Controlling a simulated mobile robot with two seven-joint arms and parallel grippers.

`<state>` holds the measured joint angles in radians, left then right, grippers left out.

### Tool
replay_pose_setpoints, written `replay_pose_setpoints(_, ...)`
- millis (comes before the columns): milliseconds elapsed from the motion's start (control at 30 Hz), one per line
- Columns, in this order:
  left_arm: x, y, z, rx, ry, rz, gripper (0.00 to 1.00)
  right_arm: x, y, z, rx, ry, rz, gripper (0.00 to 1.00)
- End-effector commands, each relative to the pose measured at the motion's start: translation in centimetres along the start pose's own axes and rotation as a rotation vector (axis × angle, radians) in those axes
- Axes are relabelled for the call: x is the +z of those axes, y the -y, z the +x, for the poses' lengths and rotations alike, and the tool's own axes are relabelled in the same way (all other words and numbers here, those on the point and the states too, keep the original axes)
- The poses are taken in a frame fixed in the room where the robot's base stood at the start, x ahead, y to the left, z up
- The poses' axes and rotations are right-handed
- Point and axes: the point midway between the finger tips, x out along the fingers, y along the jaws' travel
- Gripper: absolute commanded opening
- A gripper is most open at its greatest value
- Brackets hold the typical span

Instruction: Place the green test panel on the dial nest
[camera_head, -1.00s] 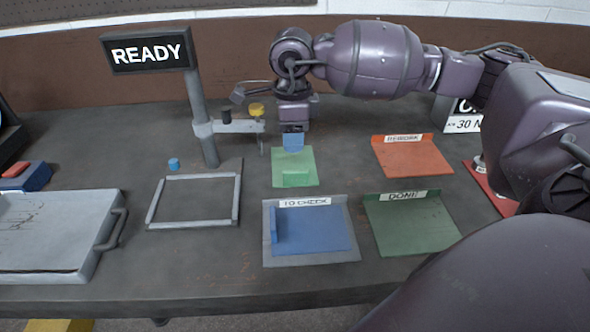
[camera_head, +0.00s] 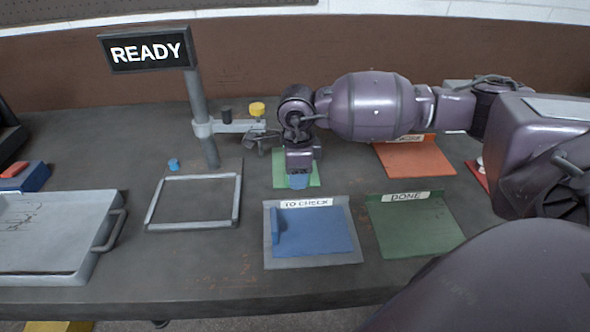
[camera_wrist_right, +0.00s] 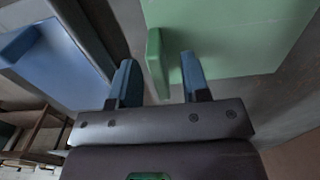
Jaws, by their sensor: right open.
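The green test panel (camera_head: 280,174) lies flat on the bench behind the TO CHECK tray, mostly hidden by my right arm. In the right wrist view the panel (camera_wrist_right: 235,35) shows large, with an upright green tab (camera_wrist_right: 155,62). My right gripper (camera_head: 299,182) is over the panel, pointing down. In the wrist view its two blue fingers (camera_wrist_right: 161,80) are open, and the tab appears between them. Whether they touch it I cannot tell. The dial nest (camera_head: 150,207), an empty grey frame on the bench, is left of the gripper. My left gripper is not in view.
A post with a READY sign (camera_head: 145,50) and side arm (camera_head: 235,126) stands behind the nest. A blue panel (camera_head: 315,235) lies in the TO CHECK tray (camera_head: 268,250). The green DONE tray (camera_head: 415,225) and red tray (camera_head: 415,158) are right. A metal tray (camera_head: 45,235) is left.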

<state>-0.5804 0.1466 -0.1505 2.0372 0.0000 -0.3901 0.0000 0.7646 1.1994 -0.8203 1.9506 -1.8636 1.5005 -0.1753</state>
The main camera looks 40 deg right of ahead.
Motion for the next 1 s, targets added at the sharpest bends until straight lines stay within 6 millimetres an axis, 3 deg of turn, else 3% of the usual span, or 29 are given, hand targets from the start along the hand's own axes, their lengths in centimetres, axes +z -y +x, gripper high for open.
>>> replay_pose_setpoints(233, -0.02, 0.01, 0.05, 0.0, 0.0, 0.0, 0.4, 0.0, 0.02, 0.27, -0.001, 0.0, 0.0, 0.43)
replay_pose_setpoints(533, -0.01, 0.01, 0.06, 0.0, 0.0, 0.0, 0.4, 0.0, 0.02, 0.25, -0.001, 0.0, 0.0, 0.0)
replay_pose_setpoints(1000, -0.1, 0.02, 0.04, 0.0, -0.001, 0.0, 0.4, 0.03, 0.07, -0.24, -0.003, 0.001, 0.0, 0.0)
